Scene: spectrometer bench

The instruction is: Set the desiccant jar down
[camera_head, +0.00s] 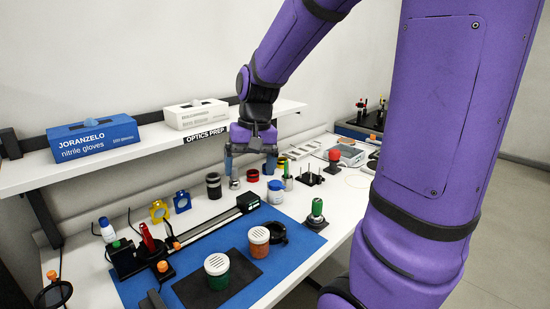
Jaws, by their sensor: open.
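Two jars with pale perforated lids stand upright at the front of the bench, an orange jar (259,245) and a green jar (217,275). Their labels are too small to read, so I cannot tell which is the desiccant jar. Both are on or at the edge of a dark pad (190,292) on a blue mat (290,272). My gripper (250,161) points down over the back of the bench, behind both jars and apart from them. Its fingers are spread, with nothing visible held between them.
Below my gripper stand small dark and red cylinders (253,176) and a dark jar (213,186). A long rail (190,238) crosses the mat. A green-topped post (317,207) stands to the right. The shelf (90,158) with a glove box (93,139) runs behind.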

